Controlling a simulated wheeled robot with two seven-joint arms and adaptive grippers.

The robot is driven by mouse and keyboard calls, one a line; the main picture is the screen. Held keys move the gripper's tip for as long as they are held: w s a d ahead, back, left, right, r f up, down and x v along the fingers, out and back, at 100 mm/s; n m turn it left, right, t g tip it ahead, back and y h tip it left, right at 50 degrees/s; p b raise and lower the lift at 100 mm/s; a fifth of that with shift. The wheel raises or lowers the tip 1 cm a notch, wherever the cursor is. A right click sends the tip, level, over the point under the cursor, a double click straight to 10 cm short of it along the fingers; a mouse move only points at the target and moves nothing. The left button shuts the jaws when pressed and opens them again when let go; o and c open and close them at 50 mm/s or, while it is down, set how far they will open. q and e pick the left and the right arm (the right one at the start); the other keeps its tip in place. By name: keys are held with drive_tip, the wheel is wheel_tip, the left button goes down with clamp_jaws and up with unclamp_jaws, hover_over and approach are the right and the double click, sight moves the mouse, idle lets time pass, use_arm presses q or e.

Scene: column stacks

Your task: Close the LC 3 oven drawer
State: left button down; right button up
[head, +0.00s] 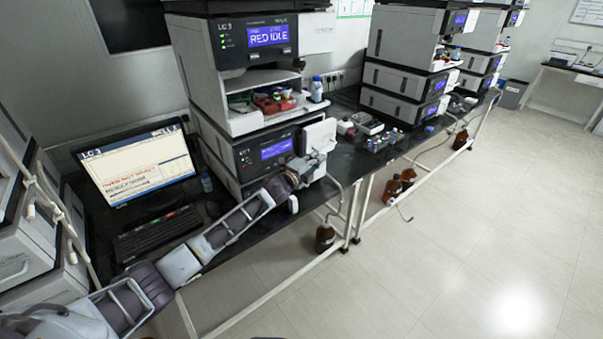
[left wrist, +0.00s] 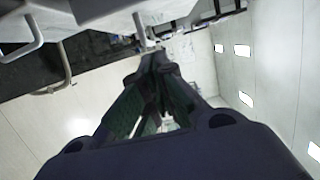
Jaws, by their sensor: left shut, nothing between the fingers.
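The LC 3 stack (head: 225,75) stands on the black bench left of centre in the head view, with a lit blue screen on its top unit. Below its open shelf is a lower unit (head: 245,155) with a second blue screen. A white panel, apparently the oven drawer (head: 320,132), juts out at the right of this unit. My left gripper (head: 316,160) is just below and in front of that panel, hiding its lower part. Its fingers are shut and empty in the left wrist view (left wrist: 154,62). I cannot tell whether it touches the panel.
A monitor (head: 135,165) and keyboard (head: 158,233) are left of the stack. A blue-capped bottle (head: 316,90) stands on the shelf edge. Vials and a small device (head: 367,123) lie right of it. Brown bottles (head: 325,238) stand below the bench. The floor (head: 440,240) in front is clear.

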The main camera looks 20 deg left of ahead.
use_arm(q)
drive_tip(key=b+v, duration=0.1)
drive_tip(key=v, duration=0.8)
drive_tip(key=shift+a, duration=0.2)
use_arm(e)
drive_tip(key=shift+w+f, duration=0.15)
drive_tip(key=shift+f, duration=0.35)
use_arm(q)
drive_tip(key=shift+s+f, duration=0.1)
drive_tip(key=shift+s, duration=0.05)
use_arm(e)
drive_tip(key=shift+a, duration=0.1)
